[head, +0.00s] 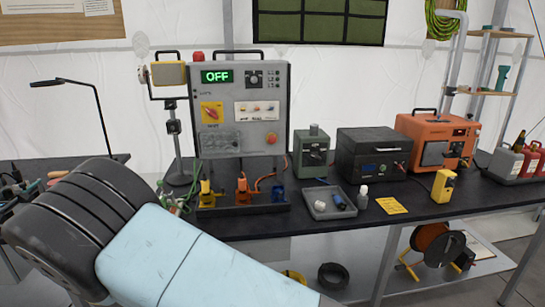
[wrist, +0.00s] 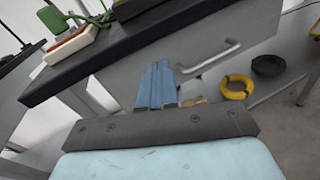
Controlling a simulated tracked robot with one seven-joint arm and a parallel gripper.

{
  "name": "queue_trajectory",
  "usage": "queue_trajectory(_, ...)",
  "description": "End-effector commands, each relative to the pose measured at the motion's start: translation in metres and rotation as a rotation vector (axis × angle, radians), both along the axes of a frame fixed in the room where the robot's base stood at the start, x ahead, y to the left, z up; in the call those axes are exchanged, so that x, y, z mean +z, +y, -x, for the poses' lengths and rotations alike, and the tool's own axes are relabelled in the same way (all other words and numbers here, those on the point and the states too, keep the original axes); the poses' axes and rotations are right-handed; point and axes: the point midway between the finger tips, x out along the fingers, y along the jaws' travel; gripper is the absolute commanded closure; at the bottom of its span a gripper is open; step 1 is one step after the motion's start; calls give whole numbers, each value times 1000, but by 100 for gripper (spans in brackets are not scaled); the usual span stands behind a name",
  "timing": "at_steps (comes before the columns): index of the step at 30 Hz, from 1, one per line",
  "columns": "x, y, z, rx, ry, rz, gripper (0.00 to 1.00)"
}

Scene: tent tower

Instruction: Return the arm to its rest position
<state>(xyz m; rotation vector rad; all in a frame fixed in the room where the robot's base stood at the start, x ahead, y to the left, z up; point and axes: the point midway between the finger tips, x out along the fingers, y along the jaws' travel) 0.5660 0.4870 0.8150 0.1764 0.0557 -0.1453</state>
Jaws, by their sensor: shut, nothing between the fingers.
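My gripper (wrist: 157,72) shows in the wrist view, its two blue-grey fingers together with nothing between them. It points toward the grey front of the workbench below the dark top and touches nothing that I can see. In the head view my arm fills the lower left, in front of the bench, and the gripper itself is out of sight.
A dark bench top (head: 430,196) holds a grey control panel (head: 233,115) reading OFF, a grey tray (head: 322,205), a black case (head: 372,153) and an orange unit (head: 437,140). A metal handle (wrist: 210,59) is near my fingers. A yellow ring (wrist: 236,87) lies below.

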Motion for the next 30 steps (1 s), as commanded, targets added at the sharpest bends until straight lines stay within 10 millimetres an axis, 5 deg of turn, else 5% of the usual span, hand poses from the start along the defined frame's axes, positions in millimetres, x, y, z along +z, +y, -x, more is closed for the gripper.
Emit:
queue_trajectory(6,60,-74,-41,-271,57,-177,100)
queue_trajectory(14,118,-164,-63,-566,113,-392,100)
queue_trajectory(30,213,-330,-42,-1093,183,-895,100)
